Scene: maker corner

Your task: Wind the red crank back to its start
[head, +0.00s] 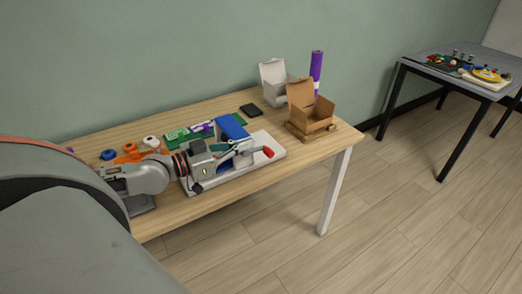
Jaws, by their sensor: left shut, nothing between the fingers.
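The crank's red handle (268,152) shows at the right end of a mechanism on a white base plate (274,142), on the wooden table. My left arm reaches in from the left over the table. My left gripper (243,149) is shut and empty, just left of the red handle. It looks apart from the handle, but I cannot tell the exact gap. The gripper hides much of the mechanism and of the base plate. A blue block (232,127) shows behind the gripper. My right gripper is not in view.
An open cardboard box (313,118), an open white box (274,82) and a purple roll (316,68) stand at the table's right end. A black item (250,110), a green board (178,138) and orange parts (130,152) lie behind. A second table (440,60) is far right.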

